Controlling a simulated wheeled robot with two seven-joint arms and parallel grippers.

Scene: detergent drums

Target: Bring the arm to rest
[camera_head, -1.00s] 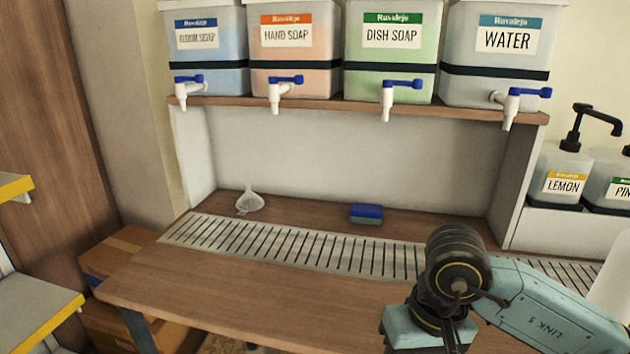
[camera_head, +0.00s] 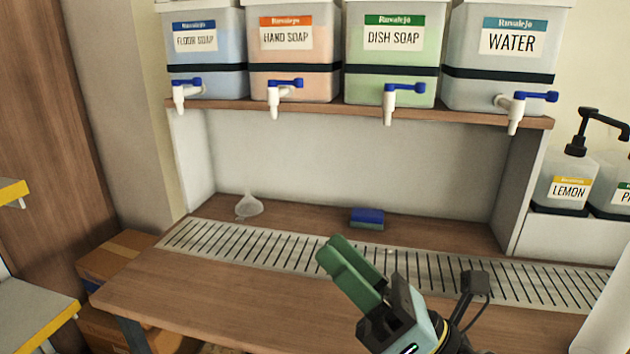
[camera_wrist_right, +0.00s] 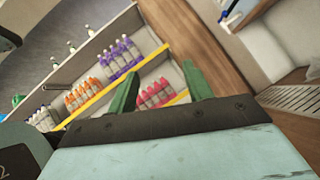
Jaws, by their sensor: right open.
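My right gripper (camera_head: 345,265) is over the wooden counter (camera_head: 190,298) at the lower middle of the head view, its green fingers pointing up and left. Nothing shows between the fingers. In the right wrist view the two green fingers of my right gripper (camera_wrist_right: 160,82) stand apart, with shelves of bottles beyond them. My left gripper is in neither view.
A slotted metal drain strip (camera_head: 240,250) runs along the counter. A white funnel (camera_head: 249,206) and a blue-green sponge (camera_head: 367,218) lie behind it. Four-tap drum shelf (camera_head: 345,112) overhangs the back. A LEMON pump bottle (camera_head: 567,185) stands right. Shelves (camera_wrist_right: 120,80) hold bottles.

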